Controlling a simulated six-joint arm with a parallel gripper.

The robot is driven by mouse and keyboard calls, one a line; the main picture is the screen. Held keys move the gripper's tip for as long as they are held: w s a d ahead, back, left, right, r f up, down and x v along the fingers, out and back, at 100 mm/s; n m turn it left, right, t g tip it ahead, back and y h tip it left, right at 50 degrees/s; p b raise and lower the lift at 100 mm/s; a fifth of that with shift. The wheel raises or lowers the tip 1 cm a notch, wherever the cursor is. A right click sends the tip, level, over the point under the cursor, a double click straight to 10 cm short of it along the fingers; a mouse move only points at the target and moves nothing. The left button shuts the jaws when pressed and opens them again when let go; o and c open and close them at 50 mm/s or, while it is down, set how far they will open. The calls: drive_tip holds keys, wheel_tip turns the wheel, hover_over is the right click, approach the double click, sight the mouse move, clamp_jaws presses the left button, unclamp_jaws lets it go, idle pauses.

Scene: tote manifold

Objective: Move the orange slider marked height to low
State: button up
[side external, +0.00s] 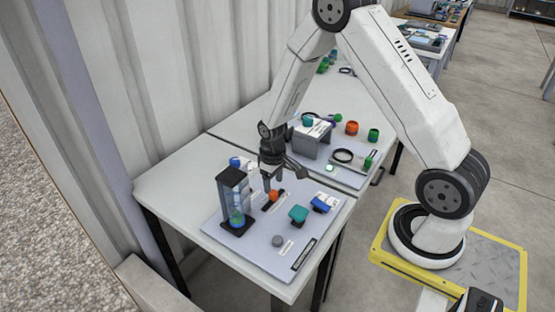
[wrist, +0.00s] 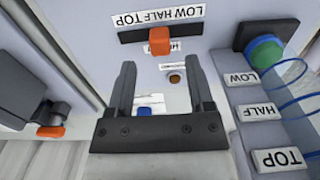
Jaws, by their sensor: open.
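The orange slider (wrist: 159,41) sits near the middle of its black track (wrist: 190,32), by the word HALF on the strip (wrist: 158,20) marked LOW, HALF and TOP. A label beside the track is partly hidden by the slider. In the side external view the slider (side external: 274,196) shows small on the grey panel (side external: 258,250), just under my gripper (side external: 274,188). In the wrist view my gripper (wrist: 160,66) is open and empty, its two fingers apart, with the slider ahead between their lines. I see no contact with it.
A clear column (side external: 233,184) with a green and blue float stands left of the slider. Its LOW, HALF and TOP plates (wrist: 258,110) show close to my right finger. A teal block (side external: 298,214), a blue block (side external: 321,203) and a grey knob (side external: 278,241) are on the panel.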

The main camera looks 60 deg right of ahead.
sight(273, 192)
drive_tip(key=shift+f, duration=2.3)
clamp_jaws()
